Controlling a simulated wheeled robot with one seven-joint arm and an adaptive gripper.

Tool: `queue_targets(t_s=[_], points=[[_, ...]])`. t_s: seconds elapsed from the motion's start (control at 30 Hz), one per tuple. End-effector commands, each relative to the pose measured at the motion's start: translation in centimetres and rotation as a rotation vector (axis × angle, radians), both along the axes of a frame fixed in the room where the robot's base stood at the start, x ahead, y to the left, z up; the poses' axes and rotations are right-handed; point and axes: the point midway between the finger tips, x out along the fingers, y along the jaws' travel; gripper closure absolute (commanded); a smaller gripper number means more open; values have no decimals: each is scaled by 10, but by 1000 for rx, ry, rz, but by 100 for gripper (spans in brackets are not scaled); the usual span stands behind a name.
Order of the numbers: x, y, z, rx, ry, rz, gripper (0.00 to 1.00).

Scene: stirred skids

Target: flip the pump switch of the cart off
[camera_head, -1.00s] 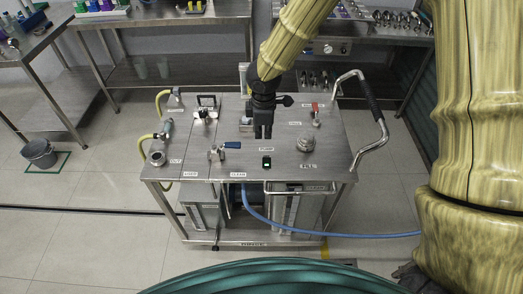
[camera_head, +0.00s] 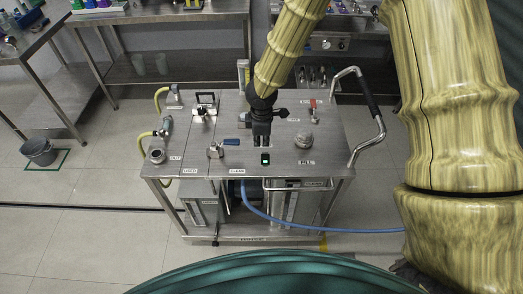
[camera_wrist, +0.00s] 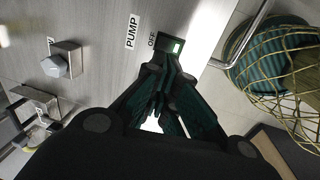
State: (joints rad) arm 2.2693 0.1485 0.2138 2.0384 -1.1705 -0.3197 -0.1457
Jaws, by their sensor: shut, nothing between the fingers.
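The steel cart (camera_head: 190,170) stands in the middle of the head view. Its pump switch (camera_head: 265,159) is a small black rocker with a lit green patch near the front edge of the top. In the wrist view the switch (camera_wrist: 160,42) shows beside the "PUMP" label (camera_wrist: 132,30) and the "OFF" mark (camera_wrist: 152,39), its green light at the end away from "OFF". My gripper (camera_head: 262,144) points down, shut and empty, just behind the switch in the head view. In the wrist view its fingertips (camera_wrist: 164,72) lie close beside the switch. I cannot tell whether they touch.
A blue-handled valve (camera_head: 231,142) stands left of the gripper and a round metal cap (camera_head: 303,141) right of it. A red-handled valve (camera_head: 313,112) and a bent push handle (camera_head: 371,145) are farther right. A blue hose (camera_head: 300,226) hangs at the cart's front.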

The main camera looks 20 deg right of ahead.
Motion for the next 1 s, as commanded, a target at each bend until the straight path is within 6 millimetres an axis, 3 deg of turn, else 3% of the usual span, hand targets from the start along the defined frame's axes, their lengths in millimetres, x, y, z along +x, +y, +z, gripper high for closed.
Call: queue_targets(t_s=[0.5,1.0], points=[[6,-2,-59,-1,1,2,100],[9,-2,-74,1,0,0,100]])
